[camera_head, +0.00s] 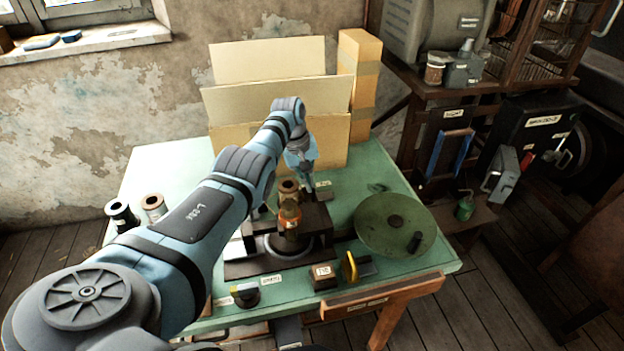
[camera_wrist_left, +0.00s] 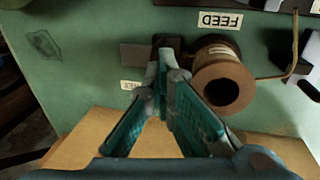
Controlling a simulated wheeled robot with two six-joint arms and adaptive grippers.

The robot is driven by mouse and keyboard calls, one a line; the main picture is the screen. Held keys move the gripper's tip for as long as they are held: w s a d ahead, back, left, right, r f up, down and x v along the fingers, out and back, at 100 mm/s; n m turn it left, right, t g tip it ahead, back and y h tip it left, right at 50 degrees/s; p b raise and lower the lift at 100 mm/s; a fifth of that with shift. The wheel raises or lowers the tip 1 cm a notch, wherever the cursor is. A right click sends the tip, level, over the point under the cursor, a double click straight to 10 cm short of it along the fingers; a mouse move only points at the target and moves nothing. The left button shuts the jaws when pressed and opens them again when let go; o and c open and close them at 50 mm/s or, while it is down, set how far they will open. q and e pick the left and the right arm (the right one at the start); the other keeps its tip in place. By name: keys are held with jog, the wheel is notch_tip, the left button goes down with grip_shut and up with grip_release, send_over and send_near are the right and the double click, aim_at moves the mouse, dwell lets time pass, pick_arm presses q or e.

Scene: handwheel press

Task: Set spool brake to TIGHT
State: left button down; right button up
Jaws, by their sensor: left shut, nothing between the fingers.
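My left gripper (camera_head: 309,190) is shut and empty, pointing down behind the press on the green table. In the left wrist view its fingertips (camera_wrist_left: 165,75) meet beside a brown spool (camera_wrist_left: 222,82), over or against a small dark block (camera_wrist_left: 166,44). I cannot tell whether they touch it. The spool (camera_head: 289,187) also shows in the head view, at the back of the press. A small white label (camera_wrist_left: 131,86) lies beside the fingertips, too small to read. The brake's setting cannot be made out. My right gripper is not in view.
The press (camera_head: 275,262) has a green handwheel (camera_head: 395,222) to its right. A FEED label (camera_wrist_left: 216,21) is near the spool. Two loose spools (camera_head: 122,215) (camera_head: 154,207) stand at the table's left. Cardboard sheets (camera_head: 270,60) and a tall box (camera_head: 359,80) stand behind.

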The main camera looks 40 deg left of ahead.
aim_at(303, 198)
pick_arm(q)
jog(key=c, duration=1.7)
grip_release()
jog(key=shift+s+d+f, duration=0.1)
jog(key=shift+s+f, duration=0.1)
jog(key=shift+f, duration=0.1)
jog(key=v, duration=0.8)
jog(key=shift+w+r, duration=0.25)
jog(key=shift+r, duration=0.05)
